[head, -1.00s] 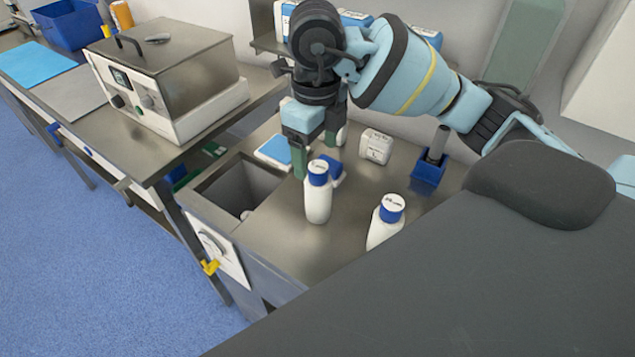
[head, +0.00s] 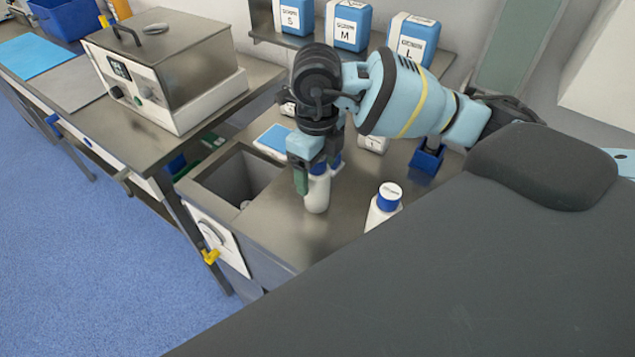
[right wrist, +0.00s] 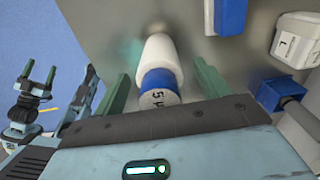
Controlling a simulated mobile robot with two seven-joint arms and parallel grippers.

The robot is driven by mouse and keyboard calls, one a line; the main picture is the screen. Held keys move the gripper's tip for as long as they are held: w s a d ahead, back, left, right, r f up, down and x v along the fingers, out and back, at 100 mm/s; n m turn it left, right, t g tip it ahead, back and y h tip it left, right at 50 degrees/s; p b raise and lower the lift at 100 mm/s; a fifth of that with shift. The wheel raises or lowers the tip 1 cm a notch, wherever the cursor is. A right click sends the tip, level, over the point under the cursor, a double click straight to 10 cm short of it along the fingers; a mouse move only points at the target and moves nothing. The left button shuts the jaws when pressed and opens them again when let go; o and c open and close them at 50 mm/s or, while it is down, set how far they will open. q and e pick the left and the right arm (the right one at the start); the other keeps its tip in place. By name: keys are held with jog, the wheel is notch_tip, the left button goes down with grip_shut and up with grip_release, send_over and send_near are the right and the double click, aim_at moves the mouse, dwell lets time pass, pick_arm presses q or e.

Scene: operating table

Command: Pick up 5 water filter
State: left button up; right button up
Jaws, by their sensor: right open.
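A white bottle (head: 317,199) with a blue cap stands upright on the steel counter (head: 280,235). In the right wrist view this bottle (right wrist: 160,52) shows a white cap top marked "5 µ" (right wrist: 158,99). My right gripper (head: 317,174) is open, pointing down, with one green finger on each side of the bottle's upper part. A gap shows on both sides in the wrist view. A second white bottle (head: 378,216) with a blue cap stands to the right, partly hidden by the dark padded surface. My left gripper (right wrist: 39,70) is open and empty at the left of the wrist view.
A sink (head: 235,178) lies left of the bottle. Another blue-and-white container (right wrist: 230,14) stands close behind it. A white box (right wrist: 297,40) and a blue holder (right wrist: 272,95) are nearby. The dark padded surface (head: 430,280) fills the front right. Blue canisters (head: 348,25) stand on a shelf behind.

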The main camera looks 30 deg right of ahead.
jog(key=shift+f, duration=0.25)
jog(key=c, duration=1.2)
jog(key=shift+o, duration=0.2)
jog(key=shift+r, duration=0.15)
jog(key=shift+r, duration=0.45)
notch_tip(320, 180, up, 2)
jog(key=shift+r, duration=0.1)
jog(key=s+a+r, duration=0.1)
jog(key=s+a, duration=0.3)
jog(key=a, duration=0.3)
jog(key=s+a, duration=0.3)
jog(key=a, duration=0.4)
jog(key=shift+s+r, duration=0.35)
jog(key=shift+s, duration=0.05)
